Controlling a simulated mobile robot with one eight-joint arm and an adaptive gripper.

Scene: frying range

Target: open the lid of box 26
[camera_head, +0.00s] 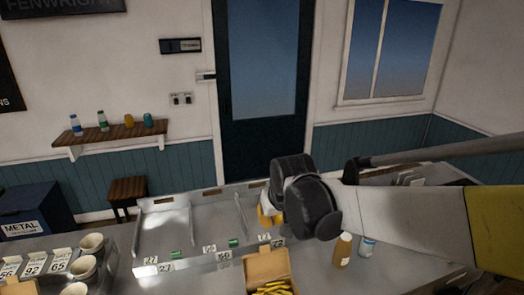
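A tan cardboard box (266,266) stands at the front edge of the metal counter, cut off by the bottom of the picture. Yellow stick-like pieces (273,288) show in its lower part, and a plain tan panel stands behind them. I cannot read the number 26 on any box. My arm reaches in from the right, above and behind this box. Its dark wrist joints hide most of my gripper. A small yellow piece (267,214) shows at the left of the wrist. I cannot tell whether it is part of my gripper or a separate thing.
The metal counter (165,222) has low dividers and small number cards (165,267) along its front. Several pale cups (91,243) stand at the left. A bin marked METAL (30,212) is behind them.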

